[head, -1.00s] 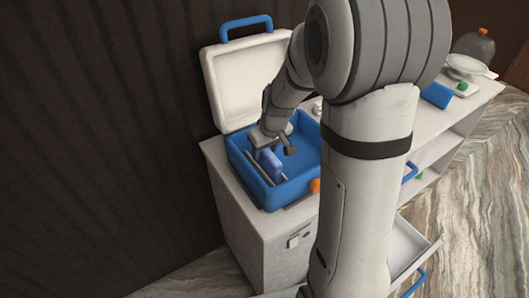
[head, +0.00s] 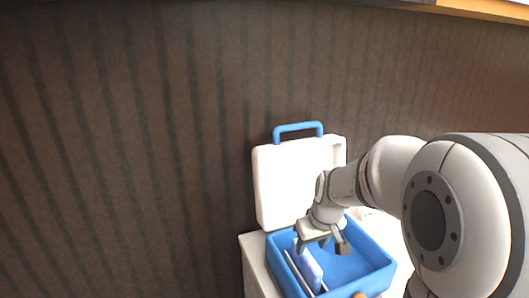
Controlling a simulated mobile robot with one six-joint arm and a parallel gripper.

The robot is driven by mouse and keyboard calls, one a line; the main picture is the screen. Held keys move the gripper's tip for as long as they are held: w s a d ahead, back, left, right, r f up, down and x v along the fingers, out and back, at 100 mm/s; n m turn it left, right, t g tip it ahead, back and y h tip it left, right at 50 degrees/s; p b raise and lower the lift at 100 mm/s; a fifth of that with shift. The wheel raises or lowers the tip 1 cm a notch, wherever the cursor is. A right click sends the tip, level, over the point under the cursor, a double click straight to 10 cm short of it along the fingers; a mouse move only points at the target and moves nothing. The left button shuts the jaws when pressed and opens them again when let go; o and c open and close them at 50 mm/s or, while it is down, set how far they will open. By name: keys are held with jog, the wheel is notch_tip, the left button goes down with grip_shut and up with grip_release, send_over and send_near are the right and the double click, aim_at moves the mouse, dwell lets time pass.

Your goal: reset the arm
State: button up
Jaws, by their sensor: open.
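My gripper (head: 322,246) is open in the head view, over the inside of a blue case. My arm reaches in from the right and hides part of the case's right side and the counter. The blue case (head: 377,277) stands open, its white lid (head: 285,185) raised at the back with a blue handle (head: 298,128) on top. A light blue flat block (head: 309,266) stands on edge in the case, just below my gripper. I cannot tell whether a finger touches it. Nothing shows between the fingers.
The case rests on a pale counter (head: 255,265), whose left end shows at the bottom. A dark striped wall (head: 130,140) stands behind and to the left. A small orange thing (head: 359,295) shows at the case's front edge. A wooden edge (head: 480,12) runs along the top right.

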jog(key=s+r+m+h, duration=0.1)
jog(key=s+r+m, duration=0.2)
jog(key=s, duration=1.5)
jog(key=shift+s+a+r, duration=0.25)
jog(key=shift+a+r, duration=0.05)
jog(key=shift+r, duration=0.6)
